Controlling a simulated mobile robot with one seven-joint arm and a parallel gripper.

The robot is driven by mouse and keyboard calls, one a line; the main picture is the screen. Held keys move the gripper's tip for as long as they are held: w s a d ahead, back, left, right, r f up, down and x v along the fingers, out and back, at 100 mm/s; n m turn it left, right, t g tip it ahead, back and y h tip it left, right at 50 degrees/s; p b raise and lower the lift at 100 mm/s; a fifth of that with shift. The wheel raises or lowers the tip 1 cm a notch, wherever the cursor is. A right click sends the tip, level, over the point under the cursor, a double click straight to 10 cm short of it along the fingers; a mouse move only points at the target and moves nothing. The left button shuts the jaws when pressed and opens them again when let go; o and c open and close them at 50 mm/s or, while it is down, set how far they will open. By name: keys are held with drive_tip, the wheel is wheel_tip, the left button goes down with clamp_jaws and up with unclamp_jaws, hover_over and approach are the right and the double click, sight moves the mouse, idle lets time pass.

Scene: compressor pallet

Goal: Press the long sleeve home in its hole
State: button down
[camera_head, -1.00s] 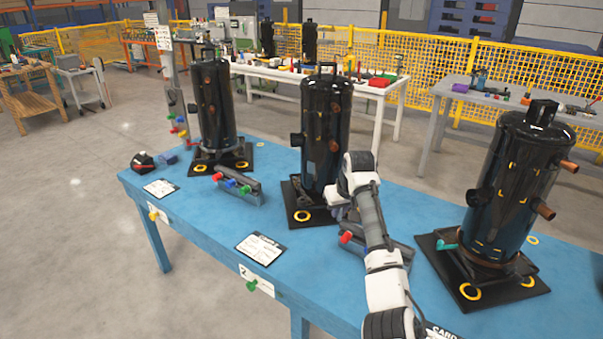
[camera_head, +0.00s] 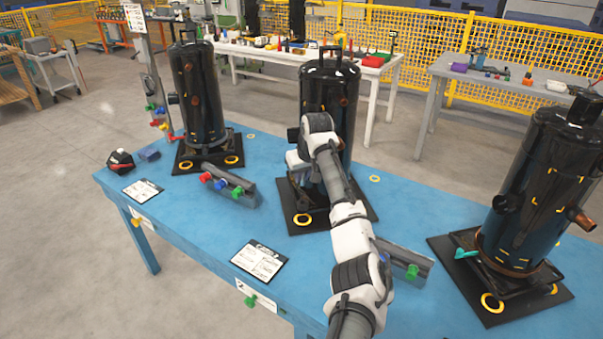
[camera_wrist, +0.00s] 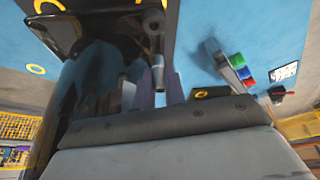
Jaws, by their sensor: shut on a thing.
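In the wrist view my gripper (camera_wrist: 159,84) shows as two purplish-grey fingers, shut on a slim grey piece, which I take as the long sleeve (camera_wrist: 158,72). The sleeve's far end lies close to a dark bracket with a round eye (camera_wrist: 153,28) at the black base plate of the middle compressor. I cannot tell whether the sleeve is inside the hole or just short of it. In the head view the middle compressor (camera_head: 330,90) stands upright on its plate (camera_head: 335,222). My arm hides the fingers and the sleeve there.
The blue table (camera_head: 215,255) carries two more black compressors, at left (camera_head: 200,95) and right (camera_head: 540,190). A grey rack with coloured pieces (camera_head: 240,190) lies at left. Another rack (camera_head: 405,255) lies partly behind my arm. White cards (camera_head: 260,261) lie near the front edge.

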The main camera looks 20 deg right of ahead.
drive_tip(key=shift+r+p, duration=0.1)
drive_tip(key=shift+p, duration=0.4)
drive_tip(key=shift+f+b, duration=0.95)
drive_tip(key=shift+f, duration=2.05)
drive_tip(key=shift+p, duration=1.1)
drive_tip(key=shift+f+b, duration=0.4)
drive_tip(key=shift+f, duration=0.5)
drive_tip(key=c, duration=1.4)
unclamp_jaws()
drive_tip(key=shift+f, duration=0.1)
drive_tip(key=b+v, duration=0.2)
drive_tip(key=v, duration=1.2)
drive_tip(key=shift+w+b, duration=0.1)
drive_tip(key=shift+b, duration=0.2)
drive_tip(key=shift+c, duration=0.2)
